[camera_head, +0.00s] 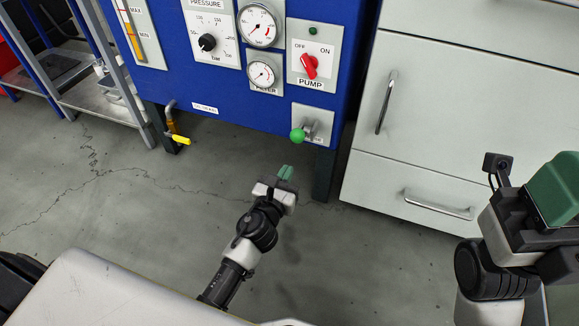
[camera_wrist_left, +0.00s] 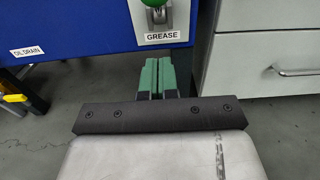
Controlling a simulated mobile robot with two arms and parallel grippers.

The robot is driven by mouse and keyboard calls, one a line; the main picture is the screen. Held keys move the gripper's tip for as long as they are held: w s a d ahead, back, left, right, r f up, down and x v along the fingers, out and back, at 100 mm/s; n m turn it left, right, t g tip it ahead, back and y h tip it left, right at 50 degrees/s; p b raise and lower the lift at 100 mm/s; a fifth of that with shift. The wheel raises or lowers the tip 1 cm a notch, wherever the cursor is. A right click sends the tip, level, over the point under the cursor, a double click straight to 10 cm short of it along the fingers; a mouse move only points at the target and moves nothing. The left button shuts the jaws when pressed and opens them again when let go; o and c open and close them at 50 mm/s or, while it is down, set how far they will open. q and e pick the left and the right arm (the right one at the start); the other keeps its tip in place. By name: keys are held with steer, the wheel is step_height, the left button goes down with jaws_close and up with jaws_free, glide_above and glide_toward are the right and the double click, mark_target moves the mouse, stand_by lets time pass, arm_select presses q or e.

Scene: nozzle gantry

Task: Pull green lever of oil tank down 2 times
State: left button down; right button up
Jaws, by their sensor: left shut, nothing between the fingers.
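The blue oil tank (camera_head: 240,105) stands at the back centre. Its green-knobbed lever (camera_head: 298,134) sits on a small plate at the lower right of the tank front. In the left wrist view the green knob (camera_wrist_left: 153,3) is cut off by the top edge, above a plate labelled GREASE. My left gripper (camera_head: 286,172) has green fingers, is shut and empty, and is below and apart from the lever. Its fingers (camera_wrist_left: 157,75) also show in the left wrist view, pointing at the tank's lower edge. My right gripper (camera_head: 556,188) is at the right edge, its fingertips not clearly shown.
A yellow-handled oil drain tap (camera_head: 180,139) sticks out at the tank's lower left. A grey drawer cabinet (camera_head: 460,105) stands at the right. A metal shelf (camera_head: 105,100) is at the left. The floor below the tank is clear.

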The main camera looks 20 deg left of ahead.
arm_select(q)
steer(key=s, duration=0.3)
steer(key=shift+s, duration=0.35)
stand_by(0.4)
